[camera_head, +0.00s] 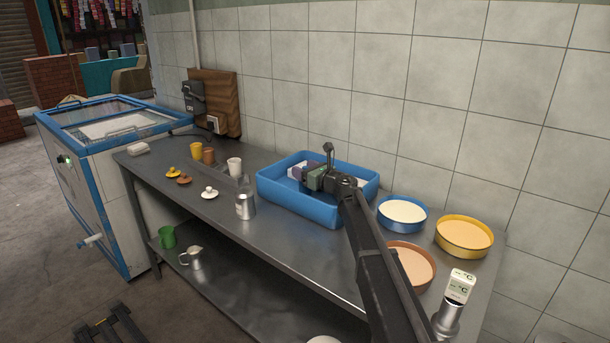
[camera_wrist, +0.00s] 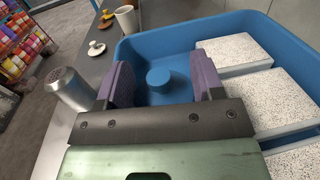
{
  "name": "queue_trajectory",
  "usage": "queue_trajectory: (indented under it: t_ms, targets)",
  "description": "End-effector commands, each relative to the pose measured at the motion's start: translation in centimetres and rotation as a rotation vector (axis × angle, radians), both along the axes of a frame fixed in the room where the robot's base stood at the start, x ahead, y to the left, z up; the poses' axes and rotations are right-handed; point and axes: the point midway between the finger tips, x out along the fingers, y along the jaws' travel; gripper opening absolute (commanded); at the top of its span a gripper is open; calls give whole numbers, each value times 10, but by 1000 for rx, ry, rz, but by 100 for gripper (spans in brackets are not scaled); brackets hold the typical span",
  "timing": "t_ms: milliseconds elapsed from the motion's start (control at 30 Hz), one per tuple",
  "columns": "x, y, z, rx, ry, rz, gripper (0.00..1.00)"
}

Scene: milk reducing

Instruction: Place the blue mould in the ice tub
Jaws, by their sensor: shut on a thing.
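The blue ice tub (camera_head: 301,207) stands on the steel table against the wall; it also shows in the wrist view (camera_wrist: 125,52). White speckled blocks (camera_wrist: 265,100) lie in its right part in the wrist view. My gripper (camera_head: 311,180) is over the tub, with its purple fingers (camera_wrist: 158,85) reaching inside. The blue mould (camera_wrist: 158,80) shows between the fingers as a short round blue shape, and the gripper is shut on it. Its lower part blends with the blue tub, so I cannot tell whether it touches the floor. My gripper hides it in the head view.
A steel canister (camera_head: 245,205) stands left of the tub, near a white cup (camera_head: 234,166) and small lids (camera_head: 209,192). Blue (camera_head: 402,213), yellow (camera_head: 464,236) and orange (camera_head: 412,264) round pans stand to the right. The tub walls and blocks border my gripper.

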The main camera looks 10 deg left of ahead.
Motion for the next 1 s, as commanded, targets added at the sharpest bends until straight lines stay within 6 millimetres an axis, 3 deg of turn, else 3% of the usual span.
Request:
queue_trajectory:
  t_ms: [133,167,300,633,1000]
  targets:
    - [0,0,-5,0,0,0,22]
    - [0,0,-3,0,0,0,66]
    - [0,0,-3,0,0,0,87]
    - [0,0,4,0,0,0,87]
    - [-46,-52,1,0,0,-2,87]
